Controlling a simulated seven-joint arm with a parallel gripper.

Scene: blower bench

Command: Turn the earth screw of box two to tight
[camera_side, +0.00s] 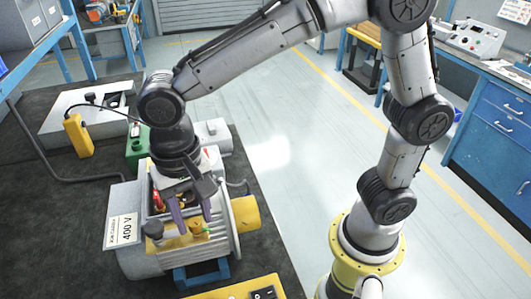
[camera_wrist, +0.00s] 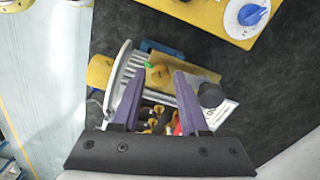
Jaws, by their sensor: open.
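A grey motor (camera_side: 130,262) with a "400 V" label (camera_side: 122,231) stands on the dark bench top. Its open terminal box holds coloured parts, partly hidden by my gripper. A brass-coloured knob-like screw (camera_side: 199,229) sits at the front edge of the box. In the wrist view it is an orange-yellow head (camera_wrist: 160,75) with a green mark beside it. No box number is legible, so I cannot tell which is box two. My gripper (camera_side: 193,222) points down, open, just above the screw. In the wrist view its two purple fingers lie either side of the screw, with visible gaps.
A black knob (camera_side: 153,231) stands left of the screw, close to one finger. A yellow panel (camera_side: 232,290) with a black switch is at the front; a blue knob (camera_wrist: 251,14) shows in the wrist view. Behind are a green box (camera_side: 137,147) and a yellow handheld unit (camera_side: 79,137).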

